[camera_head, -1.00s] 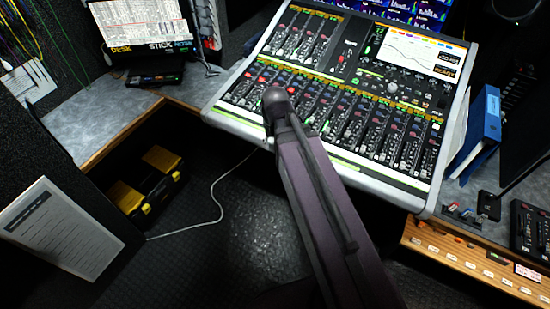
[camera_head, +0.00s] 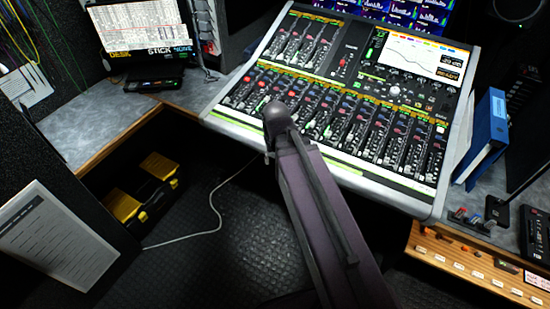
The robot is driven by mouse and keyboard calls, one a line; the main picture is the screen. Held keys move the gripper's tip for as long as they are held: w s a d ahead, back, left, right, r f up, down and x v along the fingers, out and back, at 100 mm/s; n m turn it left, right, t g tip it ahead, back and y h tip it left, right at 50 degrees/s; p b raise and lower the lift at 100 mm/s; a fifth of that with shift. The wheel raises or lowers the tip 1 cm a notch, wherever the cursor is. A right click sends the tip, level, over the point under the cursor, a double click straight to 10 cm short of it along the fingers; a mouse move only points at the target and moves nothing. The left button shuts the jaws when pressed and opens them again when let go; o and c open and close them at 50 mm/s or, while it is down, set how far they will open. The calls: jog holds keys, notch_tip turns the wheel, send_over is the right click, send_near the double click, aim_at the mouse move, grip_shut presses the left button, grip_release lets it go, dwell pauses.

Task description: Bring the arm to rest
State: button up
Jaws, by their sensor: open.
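My arm (camera_head: 322,215) rises from the bottom edge toward the mixing console (camera_head: 225,122). Its dark rounded joint (camera_head: 278,118) appears in front of the console's lower left part. I cannot tell from this one view whether the arm touches the console. My gripper does not show; no fingers can be made out beyond the joint.
A blue binder (camera_head: 489,135) stands right of the console, above small levers (camera_head: 471,217) and a wooden-edged panel (camera_head: 470,263). A yellow and black case (camera_head: 142,190) and a white cable (camera_head: 190,236) lie on the dark floor. A printed sheet (camera_head: 57,235) is at left.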

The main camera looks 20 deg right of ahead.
notch_tip(320, 180, up, 7)
jog(key=s+p, duration=0.2)
jog(key=p, duration=0.5)
jog(key=shift+s+g, duration=0.15)
jog(key=shift+g, duration=0.15)
jog(key=shift+a+r, duration=0.1)
dwell(1.2)
